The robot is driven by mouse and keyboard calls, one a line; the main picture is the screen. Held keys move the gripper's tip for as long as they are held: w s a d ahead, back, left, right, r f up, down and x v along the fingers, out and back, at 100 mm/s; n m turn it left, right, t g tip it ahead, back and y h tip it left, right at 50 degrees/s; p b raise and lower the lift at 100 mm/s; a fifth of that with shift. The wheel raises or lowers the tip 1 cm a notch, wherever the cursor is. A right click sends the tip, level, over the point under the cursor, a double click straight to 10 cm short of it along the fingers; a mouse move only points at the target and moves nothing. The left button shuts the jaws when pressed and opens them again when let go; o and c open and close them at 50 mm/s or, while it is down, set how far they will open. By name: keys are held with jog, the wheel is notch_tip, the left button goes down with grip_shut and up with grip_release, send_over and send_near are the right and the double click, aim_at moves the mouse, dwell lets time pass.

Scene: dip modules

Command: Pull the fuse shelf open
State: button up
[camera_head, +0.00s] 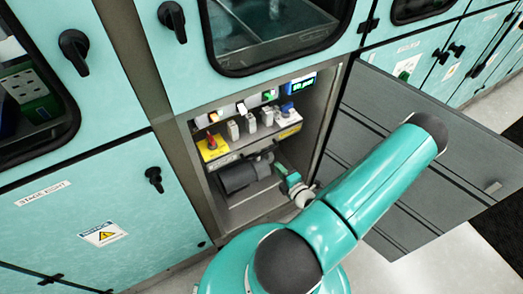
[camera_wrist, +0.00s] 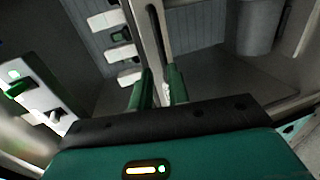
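The fuse shelf (camera_head: 262,136) sits inside an open cabinet in the head view, carrying upright grey fuses and a red-topped piece on a yellow patch. My gripper (camera_head: 287,180) is low at the right side of the opening, below the shelf's front edge. In the wrist view my gripper (camera_wrist: 161,88) has two green fingers apart, one on each side of a narrow pale strip that looks like the shelf's front edge (camera_wrist: 150,45). Whether the fingers touch it cannot be told. White fuse-like blocks (camera_wrist: 118,36) show to its left.
The grey cabinet door (camera_head: 425,150) is swung wide open at the right, near my arm. A dark cylindrical unit (camera_head: 243,174) lies under the shelf. Teal cabinet fronts with black handles (camera_head: 74,46) flank the opening. Pale floor is clear in front.

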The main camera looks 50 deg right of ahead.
aim_at(265, 151)
jog(key=x, duration=1.2)
jog(key=shift+s+d, duration=0.1)
grip_shut()
